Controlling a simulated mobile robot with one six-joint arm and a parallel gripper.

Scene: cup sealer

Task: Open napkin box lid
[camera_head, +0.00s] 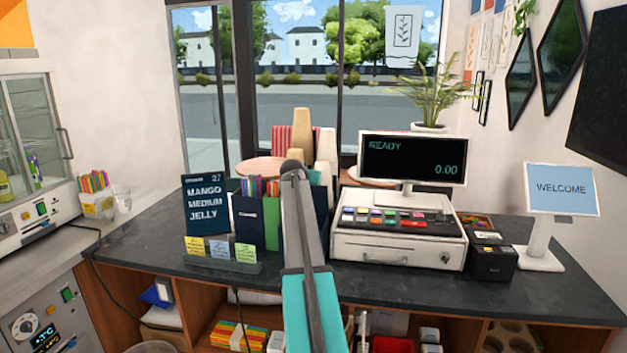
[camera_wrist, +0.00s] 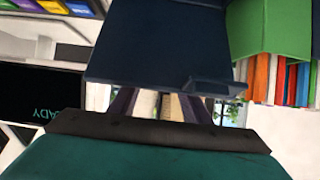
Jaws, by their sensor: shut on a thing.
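The napkin box (camera_head: 320,205) is dark navy and stands on the counter, mostly hidden behind my arm in the head view. In the wrist view a dark navy panel, which looks like its lid (camera_wrist: 165,40), fills the upper middle, with a small lip at its lower right edge. My gripper (camera_wrist: 160,105) is at the near edge of this panel and shut on it. Its two dark fingers run under the edge, so the tips and exact contact are hidden. In the head view my arm hides the gripper. How far the lid is open cannot be told.
A navy and green holder with colored straws (camera_head: 245,218) and a menu sign (camera_head: 205,205) stand close left of the arm. A cash register (camera_head: 400,228) with a READY display (camera_head: 413,157) stands close right.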

